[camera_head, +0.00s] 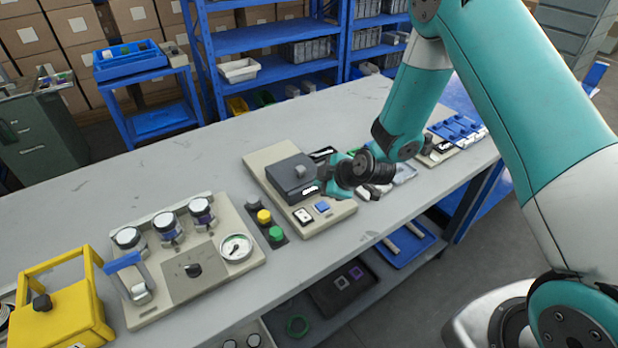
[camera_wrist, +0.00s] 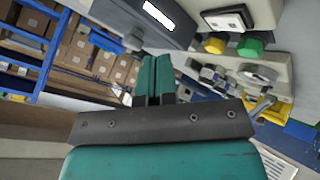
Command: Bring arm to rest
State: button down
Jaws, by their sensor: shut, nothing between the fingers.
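My teal arm (camera_head: 410,100) reaches over the workbench from the right in the head view. My gripper (camera_head: 330,180) is beside a dark box-shaped device (camera_head: 292,176) on a beige base plate (camera_head: 262,158). In the head view the wrist partly hides the fingers, and I cannot tell whether they touch the device. In the wrist view my gripper (camera_wrist: 154,70) has its two teal fingers side by side, shut and empty. The dark device (camera_wrist: 130,15) shows just beyond the fingertips there.
Yellow and green buttons (camera_head: 265,217) stand left of the device. A gauge panel (camera_head: 190,245) and a yellow frame (camera_head: 65,310) are at the near left. Small parts and a blue rack (camera_head: 455,130) lie to the right. The bench (camera_head: 200,165) is clear behind the panel.

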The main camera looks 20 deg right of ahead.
jog(key=s+a+r+m+g+y, duration=0.1)
jog(key=s+a+r+m+g, duration=0.15)
jog(key=s+r, duration=0.4)
jog(key=s+a+r+m+g, duration=0.1)
jog(key=s+a+r, duration=0.25)
jog(key=r, duration=0.65)
jog(key=s+d+r+m+g, duration=0.1)
jog(key=s+r, duration=0.4)
jog(key=s, duration=0.5)
jog(key=s+d+r+m+g+h, duration=0.1)
jog(key=s+r+m+g, duration=0.2)
jog(key=s, duration=0.7)
jog(key=shift+s+r, duration=0.25)
jog(key=shift+r, duration=0.6)
